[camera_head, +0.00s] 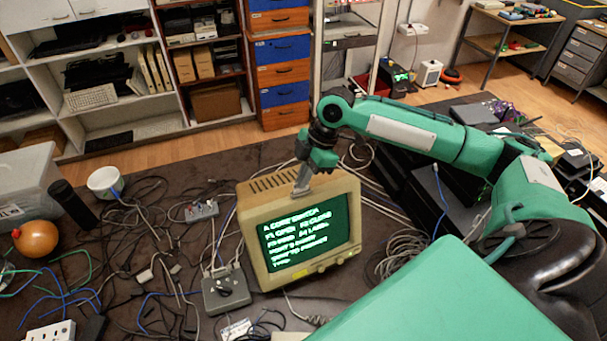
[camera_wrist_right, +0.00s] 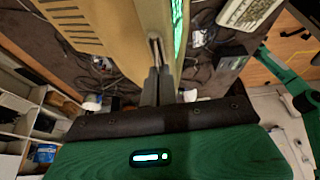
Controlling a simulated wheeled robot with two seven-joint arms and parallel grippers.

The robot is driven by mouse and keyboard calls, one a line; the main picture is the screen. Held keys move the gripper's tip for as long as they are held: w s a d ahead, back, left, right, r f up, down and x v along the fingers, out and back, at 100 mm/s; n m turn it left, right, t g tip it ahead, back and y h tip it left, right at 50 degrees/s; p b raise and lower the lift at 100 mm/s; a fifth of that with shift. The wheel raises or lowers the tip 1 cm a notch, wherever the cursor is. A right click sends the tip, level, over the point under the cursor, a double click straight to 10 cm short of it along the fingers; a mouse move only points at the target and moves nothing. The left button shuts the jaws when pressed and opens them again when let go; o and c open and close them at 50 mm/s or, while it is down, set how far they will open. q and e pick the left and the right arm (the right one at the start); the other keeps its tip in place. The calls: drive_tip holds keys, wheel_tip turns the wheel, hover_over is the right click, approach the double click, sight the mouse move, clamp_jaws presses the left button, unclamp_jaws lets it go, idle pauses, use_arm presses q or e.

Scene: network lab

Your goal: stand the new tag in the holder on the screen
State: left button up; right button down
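The screen (camera_head: 305,238) is a beige boxy monitor with green lit text, standing on the dark table. My right gripper (camera_head: 302,182) points down at the top front edge of its casing. In the right wrist view, its dark fingers (camera_wrist_right: 159,84) are close together above the casing (camera_wrist_right: 120,30). A small thin pale piece (camera_wrist_right: 155,46) shows at the fingertips; I cannot tell whether it is the tag or the holder, or whether the fingers grip it. A white card with print (camera_head: 235,329) lies on the table in front of the screen. My left gripper is not in view.
A grey box with a dark knob (camera_head: 226,292) stands left of the screen, and a power strip (camera_head: 201,211) lies behind it. Loose cables (camera_head: 150,250) cover much of the table.

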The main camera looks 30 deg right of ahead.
drive_tip(key=shift+f, duration=0.3)
idle(0.6)
drive_tip(key=c, duration=1.6)
unclamp_jaws()
drive_tip(key=shift+d+r, duration=0.2)
drive_tip(key=shift+r, duration=0.15)
drive_tip(key=shift+b+v, duration=1.75)
drive_tip(key=shift+v, duration=4.75)
drive_tip(key=shift+s, duration=0.1)
